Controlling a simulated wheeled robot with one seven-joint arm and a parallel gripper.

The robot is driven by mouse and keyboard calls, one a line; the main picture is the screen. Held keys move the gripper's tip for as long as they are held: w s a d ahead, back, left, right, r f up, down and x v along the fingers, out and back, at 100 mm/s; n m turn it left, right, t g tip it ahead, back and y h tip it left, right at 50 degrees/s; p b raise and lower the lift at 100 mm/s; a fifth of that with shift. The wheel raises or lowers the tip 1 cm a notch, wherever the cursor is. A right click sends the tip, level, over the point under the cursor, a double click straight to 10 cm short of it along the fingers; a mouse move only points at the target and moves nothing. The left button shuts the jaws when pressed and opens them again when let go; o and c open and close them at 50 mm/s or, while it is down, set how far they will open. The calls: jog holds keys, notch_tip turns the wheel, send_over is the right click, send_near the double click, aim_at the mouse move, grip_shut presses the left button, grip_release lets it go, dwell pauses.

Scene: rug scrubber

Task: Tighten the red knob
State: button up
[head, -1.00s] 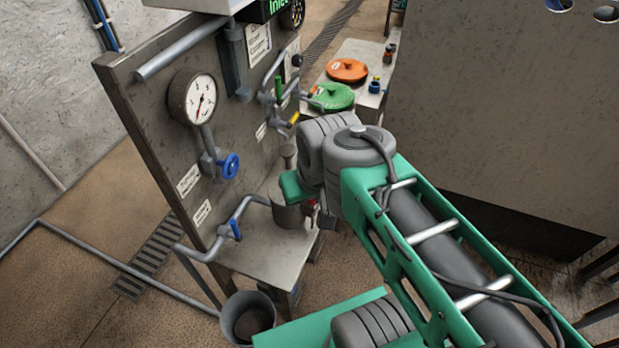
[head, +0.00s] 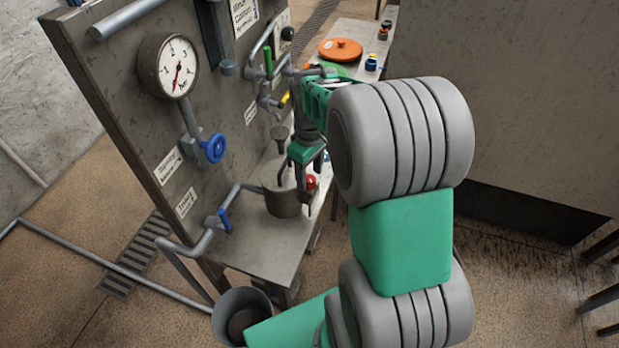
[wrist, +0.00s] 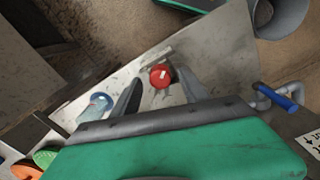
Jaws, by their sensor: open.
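The red knob (head: 311,182) shows in the head view beside the grey metal pot (head: 281,199) on the bench, partly covered by my gripper. In the wrist view the red knob (wrist: 160,77) is seen face on, round with a pale mark. My gripper (wrist: 161,86) is open, one finger on each side of the knob in the picture. I cannot tell whether the fingertips reach level with it; no contact shows. In the head view my gripper (head: 308,190) points down at the pot's right side.
The panel holds a pressure gauge (head: 167,66), a blue handwheel (head: 213,148) and pipes close to my arm. A blue lever valve (head: 224,220) is at the bench (head: 262,255). A bucket (head: 241,312) stands below. An orange lid (head: 340,49) lies on the counter behind.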

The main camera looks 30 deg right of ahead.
notch_tip(320, 180, down, 2)
jog(key=shift+f, duration=0.1)
grip_shut()
dwell(0.5)
